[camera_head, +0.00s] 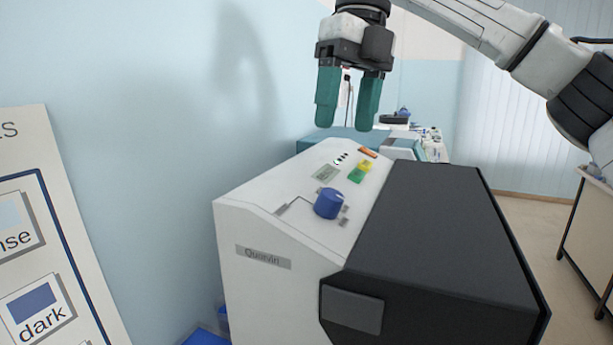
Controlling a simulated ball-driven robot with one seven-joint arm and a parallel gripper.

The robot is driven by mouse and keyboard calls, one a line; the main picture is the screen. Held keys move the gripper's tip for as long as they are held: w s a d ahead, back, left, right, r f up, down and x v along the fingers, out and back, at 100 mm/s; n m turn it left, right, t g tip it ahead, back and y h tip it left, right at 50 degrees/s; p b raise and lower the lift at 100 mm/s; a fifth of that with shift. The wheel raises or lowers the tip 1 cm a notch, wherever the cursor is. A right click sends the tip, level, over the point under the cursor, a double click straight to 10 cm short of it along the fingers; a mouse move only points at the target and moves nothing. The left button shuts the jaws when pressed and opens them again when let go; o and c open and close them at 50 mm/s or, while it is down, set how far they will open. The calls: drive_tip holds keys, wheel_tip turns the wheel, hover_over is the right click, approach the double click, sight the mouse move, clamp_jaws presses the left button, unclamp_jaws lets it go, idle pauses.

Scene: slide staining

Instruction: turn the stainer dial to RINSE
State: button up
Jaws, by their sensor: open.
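The stainer (285,233) is a white and dark grey machine in the middle of the view, with a sloped white control panel on top. Its blue dial (328,204) sits on that panel. Small marks lie around the dial, but I cannot read them or tell which one it points to. My gripper (341,118) hangs above and behind the dial, pointing down. Its two green fingers are apart with nothing between them, clear of the dial.
The panel also has green and yellow buttons (359,173), an orange piece (368,152) and a small display (326,173). A dark lid (440,215) covers the right side. A sign board (45,230) stands at left. A cluttered bench (432,148) is behind. A blue wall is close on the left.

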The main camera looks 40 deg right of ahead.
sight(333, 193)
drive_tip(key=f, duration=0.3)
drive_tip(key=a+f, duration=0.1)
drive_tip(key=f, duration=0.3)
drive_tip(key=f+p, duration=0.1)
drive_tip(key=f, duration=0.2)
drive_tip(key=shift+w+a+f, duration=0.15)
drive_tip(key=shift+a+f, duration=0.15)
drive_tip(key=shift+a, duration=0.05)
drive_tip(key=c, duration=1)
drive_tip(key=shift+c, duration=0.2)
